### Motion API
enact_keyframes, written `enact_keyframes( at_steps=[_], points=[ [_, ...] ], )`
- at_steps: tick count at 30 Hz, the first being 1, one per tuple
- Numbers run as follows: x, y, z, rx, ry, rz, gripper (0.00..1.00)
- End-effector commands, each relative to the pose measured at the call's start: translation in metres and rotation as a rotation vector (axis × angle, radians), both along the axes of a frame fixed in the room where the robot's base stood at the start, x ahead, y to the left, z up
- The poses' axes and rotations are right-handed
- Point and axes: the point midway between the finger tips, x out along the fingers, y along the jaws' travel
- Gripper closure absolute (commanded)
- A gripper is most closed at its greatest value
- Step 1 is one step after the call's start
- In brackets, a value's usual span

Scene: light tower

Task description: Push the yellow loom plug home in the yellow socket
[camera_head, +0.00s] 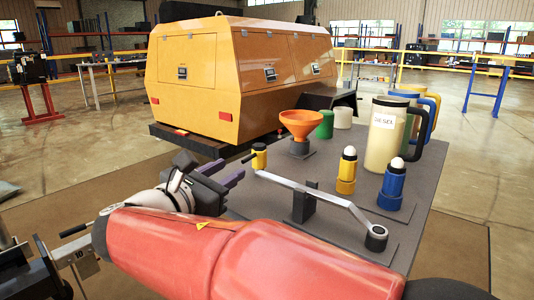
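A small yellow cylinder with a dark stub on its left side (259,157) stands at the left edge of the grey table; it may be the yellow loom plug or its socket, and I cannot tell which. A yellow upright piece with a white rounded top (347,170) stands farther right on the table. No clear plug-and-socket pair can be made out. My gripper (225,174) is left of the table's near part, its dark fingers pointing right and apart, with nothing visible between them. It is short of the small yellow cylinder and not touching it. My red arm hides the table's near left part.
A metal bar on a black post (304,204) crosses the near table. A blue white-topped piece (393,184), a cream jug (385,135) and an orange funnel (301,123) stand on the grey table (335,145). A large orange cabinet (240,80) stands behind. Open floor lies left.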

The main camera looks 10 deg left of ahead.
Motion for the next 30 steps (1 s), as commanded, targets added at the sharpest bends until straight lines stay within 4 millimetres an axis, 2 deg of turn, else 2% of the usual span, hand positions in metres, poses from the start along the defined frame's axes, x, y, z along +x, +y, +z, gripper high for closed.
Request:
enact_keyframes(
  at_steps=[18,26,30],
  points=[
    [0.068,-0.029,-0.002,0.001,0.0,-0.002,0.67],
    [0.071,-0.03,-0.002,0.0,0.0,-0.001,0.67],
    [0.071,-0.03,-0.002,0.0,0.0,-0.001,0.82]
  ],
)
